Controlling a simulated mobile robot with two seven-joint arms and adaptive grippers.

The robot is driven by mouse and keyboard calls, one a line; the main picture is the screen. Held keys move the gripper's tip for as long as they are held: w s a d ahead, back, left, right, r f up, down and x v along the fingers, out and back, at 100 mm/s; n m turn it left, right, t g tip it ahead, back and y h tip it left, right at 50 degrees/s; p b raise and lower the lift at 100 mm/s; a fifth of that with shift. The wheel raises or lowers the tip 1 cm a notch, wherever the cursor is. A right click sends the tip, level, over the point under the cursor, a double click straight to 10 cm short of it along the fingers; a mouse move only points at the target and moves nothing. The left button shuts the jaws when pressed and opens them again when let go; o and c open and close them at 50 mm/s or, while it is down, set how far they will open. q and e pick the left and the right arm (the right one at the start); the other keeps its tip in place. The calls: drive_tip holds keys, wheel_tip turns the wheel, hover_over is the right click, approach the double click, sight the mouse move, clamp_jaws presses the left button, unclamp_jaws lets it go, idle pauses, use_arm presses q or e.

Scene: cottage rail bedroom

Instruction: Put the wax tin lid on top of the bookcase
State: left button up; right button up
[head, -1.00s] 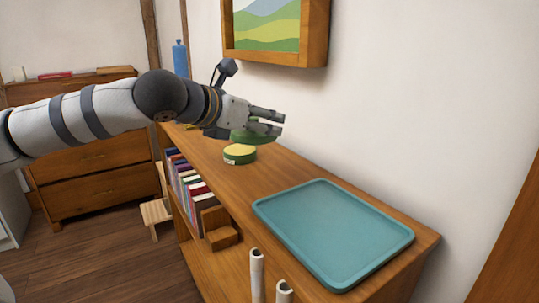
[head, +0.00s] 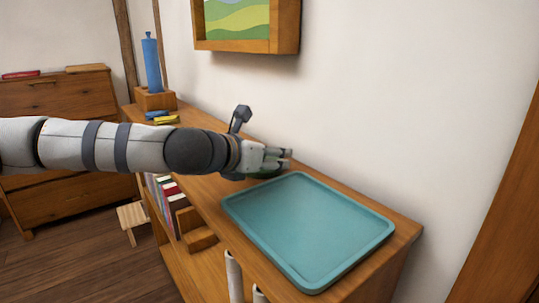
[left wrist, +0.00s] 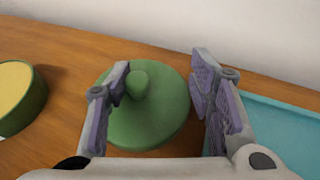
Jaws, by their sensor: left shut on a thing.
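The wax tin lid (left wrist: 150,118) is a round green disc with a small knob, seen in the left wrist view between my finger pads. My left gripper (head: 286,157) is shut on the lid; the knob is close by the left finger. In the head view only a green sliver of the lid (head: 264,173) shows under the gripper, at or just above the bookcase top (head: 205,188); I cannot tell if it touches. The open wax tin (left wrist: 14,98), green with yellow wax, stands at the left in the wrist view. My arm hides it in the head view. My right gripper is not in view.
A teal tray (head: 308,230) covers the near end of the bookcase top, close beside the lid. A blue bottle (head: 152,64) in a wooden stand and small blue and yellow items (head: 164,118) are at the far end. The wall and picture frame (head: 245,46) border the back.

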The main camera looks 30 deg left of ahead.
use_arm(q)
drive_tip(key=o, duration=1.1)
drive_tip(key=shift+c, duration=0.2)
drive_tip(key=shift+s+r, duration=0.2)
drive_tip(key=shift+r, duration=0.15)
drive_tip(key=p+v, duration=0.1)
drive_tip(key=v, duration=0.2)
drive_tip(key=r+p+v, duration=0.1)
drive_tip(key=v, duration=0.2)
drive_tip(key=shift+w, duration=0.2)
drive_tip(key=v, duration=0.2)
drive_tip(key=f+v, duration=0.1)
drive_tip(key=v, duration=0.1)
drive_tip(key=shift+s+r+p, duration=0.15)
drive_tip(key=shift+s+p, duration=0.15)
drive_tip(key=shift+s, duration=0.65)
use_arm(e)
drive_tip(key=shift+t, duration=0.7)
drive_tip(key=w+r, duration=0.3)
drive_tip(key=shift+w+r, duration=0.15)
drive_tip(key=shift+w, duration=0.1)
